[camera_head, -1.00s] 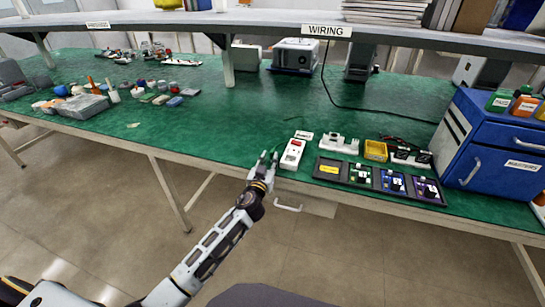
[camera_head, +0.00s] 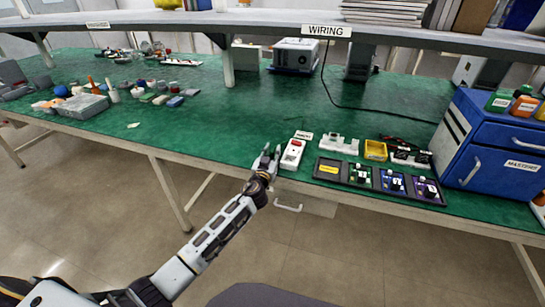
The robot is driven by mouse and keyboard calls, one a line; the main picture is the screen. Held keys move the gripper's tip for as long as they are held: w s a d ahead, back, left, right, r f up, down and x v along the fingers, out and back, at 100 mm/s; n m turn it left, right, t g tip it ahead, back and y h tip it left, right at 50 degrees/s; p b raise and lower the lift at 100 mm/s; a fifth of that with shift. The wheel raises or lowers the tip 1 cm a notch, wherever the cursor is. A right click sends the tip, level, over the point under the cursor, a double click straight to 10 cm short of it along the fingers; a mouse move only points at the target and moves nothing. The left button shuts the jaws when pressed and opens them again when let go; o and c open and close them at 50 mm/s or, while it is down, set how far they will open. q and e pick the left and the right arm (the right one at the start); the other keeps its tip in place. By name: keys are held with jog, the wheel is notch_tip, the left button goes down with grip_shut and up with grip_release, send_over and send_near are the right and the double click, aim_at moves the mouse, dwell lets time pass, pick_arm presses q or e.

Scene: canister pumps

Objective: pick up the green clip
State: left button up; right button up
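My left gripper (camera_head: 270,153) is over the front edge of the green table, just left of a white power strip with a red switch (camera_head: 292,154). Its two fingers stand apart, with no object visible between them. To the right, a dark tray (camera_head: 345,182) has several compartments, with green, blue and purple pieces in them. A small green piece (camera_head: 362,174) lies in the compartment beside the yellow label. It is too small to tell whether it is the green clip. My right gripper is not in view.
A white holder (camera_head: 338,146), a yellow bin (camera_head: 375,150) and black parts stand behind the tray. A blue drawer cabinet (camera_head: 490,150) stands at the right. A black cable crosses the green table (camera_head: 270,105). Its middle is otherwise mostly clear.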

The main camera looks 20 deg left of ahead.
pick_arm(q)
jog(key=shift+w, duration=0.25)
dwell(0.3)
grip_shut()
jog(key=shift+r, duration=0.1)
